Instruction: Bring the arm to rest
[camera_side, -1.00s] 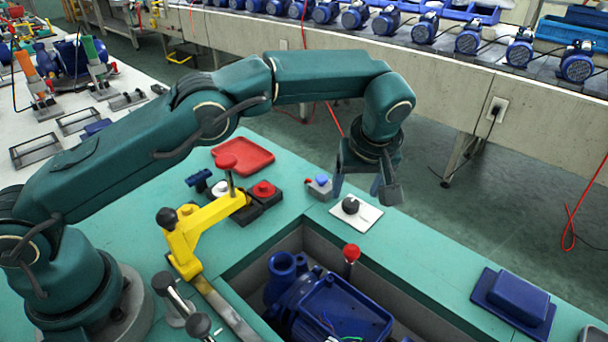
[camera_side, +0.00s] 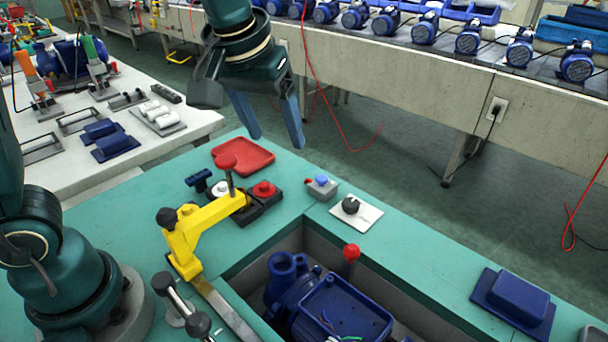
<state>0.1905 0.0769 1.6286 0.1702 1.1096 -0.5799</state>
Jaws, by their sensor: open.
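My gripper (camera_side: 270,137) hangs near the top of the side view with its two blue-grey fingers pointing down and spread apart. It is open, with nothing between the fingers. In the picture it appears just above and behind the red tray (camera_side: 243,156), and its fingers look clear of the bench. My upper arm links are mostly out of the frame at the top and left.
The green bench (camera_side: 400,238) holds a yellow lever clamp (camera_side: 205,228), a black knob on a white plate (camera_side: 355,213), a small grey switch box (camera_side: 322,188) and a blue cover (camera_side: 514,298). A blue pump (camera_side: 335,312) sits in the bench's recess. A conveyor carries several motors behind.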

